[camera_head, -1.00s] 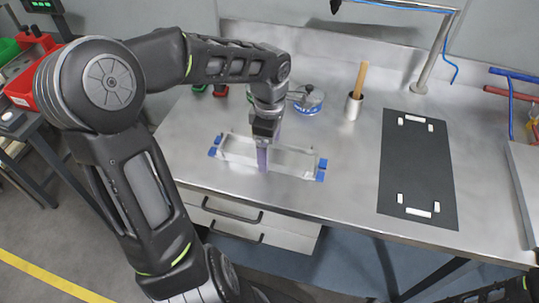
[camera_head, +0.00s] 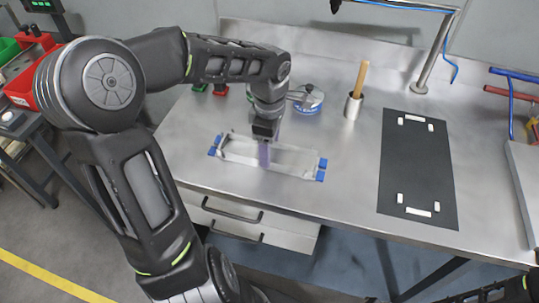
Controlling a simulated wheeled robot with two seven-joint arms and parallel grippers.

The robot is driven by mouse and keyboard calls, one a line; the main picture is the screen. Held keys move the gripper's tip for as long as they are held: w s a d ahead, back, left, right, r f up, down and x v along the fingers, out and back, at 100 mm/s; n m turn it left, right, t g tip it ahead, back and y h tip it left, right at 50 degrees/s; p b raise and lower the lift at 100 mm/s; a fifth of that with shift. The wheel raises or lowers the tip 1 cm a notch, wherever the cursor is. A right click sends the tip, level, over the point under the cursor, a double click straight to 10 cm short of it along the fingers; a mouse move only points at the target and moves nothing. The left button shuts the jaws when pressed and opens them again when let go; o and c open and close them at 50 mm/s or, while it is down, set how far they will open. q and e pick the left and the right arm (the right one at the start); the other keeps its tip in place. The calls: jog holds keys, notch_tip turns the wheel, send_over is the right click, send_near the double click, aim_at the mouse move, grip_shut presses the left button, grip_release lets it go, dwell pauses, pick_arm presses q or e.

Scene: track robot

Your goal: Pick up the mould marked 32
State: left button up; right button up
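A long pale metal mould (camera_head: 295,163) with blue end pieces lies on the steel bench. Its marking is too small to read. My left gripper (camera_head: 264,152) points straight down over the middle of the mould, with its fingers at or inside the trough. A purple-grey finger shows against the mould, but whether the fingers are open or shut on anything is not clear. My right gripper is not clearly visible; only a dark arm part shows at the bottom right edge.
A black mat (camera_head: 418,165) with white corner marks lies to the right on the bench. A metal cup (camera_head: 353,106) with a wooden handle and a blue-rimmed round device (camera_head: 309,101) stand behind the mould. Bare steel lies between mould and mat.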

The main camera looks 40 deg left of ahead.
pick_arm(q)
grip_shut()
jog(key=shift+r, duration=0.1)
dwell(0.3)
jog(key=shift+w+r, duration=0.1)
jog(key=shift+r, duration=0.45)
notch_tip(320, 180, up, 9)
jog(key=shift+f, duration=0.1)
dwell(0.5)
